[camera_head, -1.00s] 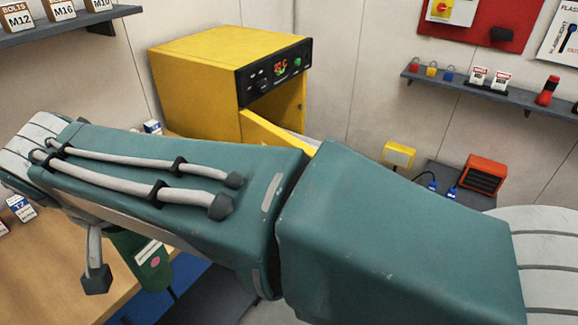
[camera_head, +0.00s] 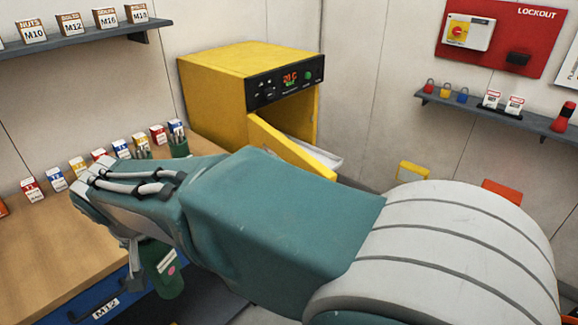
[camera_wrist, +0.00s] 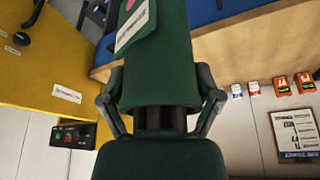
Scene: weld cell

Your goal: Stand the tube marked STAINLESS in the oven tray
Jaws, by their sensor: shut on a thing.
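My gripper (camera_wrist: 160,104) is shut on a dark green tube (camera_wrist: 158,65), with a finger on each side of it. The tube has a white label and a pink dot. The label's wording is not readable here. In the head view the tube (camera_head: 163,268) hangs beside the bench's front edge, below my forearm, and looks roughly upright. The yellow oven (camera_head: 215,95) stands at the back with its door (camera_head: 290,150) open. A pale oven tray (camera_head: 322,154) shows partly behind the door. My arm and the door hide the rest of it.
The wooden bench (camera_head: 40,245) has blue drawers (camera_head: 100,310). Small labelled boxes (camera_head: 57,180) and a green holder with rods (camera_head: 179,143) stand along its back. A shelf of boxes (camera_head: 80,38) is above. A lockout board (camera_head: 500,40) and shelf (camera_head: 500,110) are on the right wall.

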